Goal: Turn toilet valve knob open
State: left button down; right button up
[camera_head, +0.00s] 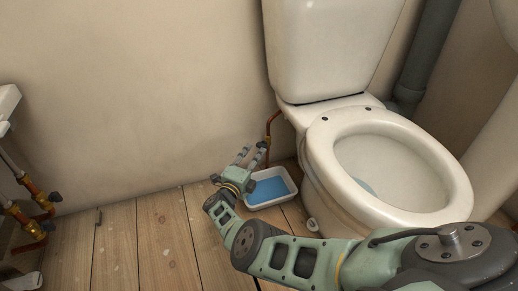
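The white toilet (330,50) stands against the wall at the right, its bowl seat open. A copper supply pipe (271,126) rises beside the toilet's left side. I cannot make out the valve knob; it may be hidden by my gripper's fingers or too small to tell. My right gripper (251,152) reaches in from the lower right, low in front of the wall and just left of the copper pipe. Its two fingers are apart, with nothing clearly seen between them. I cannot tell whether a finger touches the pipe. My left gripper is out of view.
A white tray (292,184) with blue liquid sits on the floor beside the toilet, right of my gripper. Copper pipes with valves (36,206) are at the far left. A grey drain pipe (428,55) stands behind the toilet. The wooden floor (150,240) at left is clear.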

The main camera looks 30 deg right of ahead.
aim_at(262, 146)
jog(key=b+x, duration=0.2)
jog(key=x, duration=0.3)
grip_shut()
dwell(0.4)
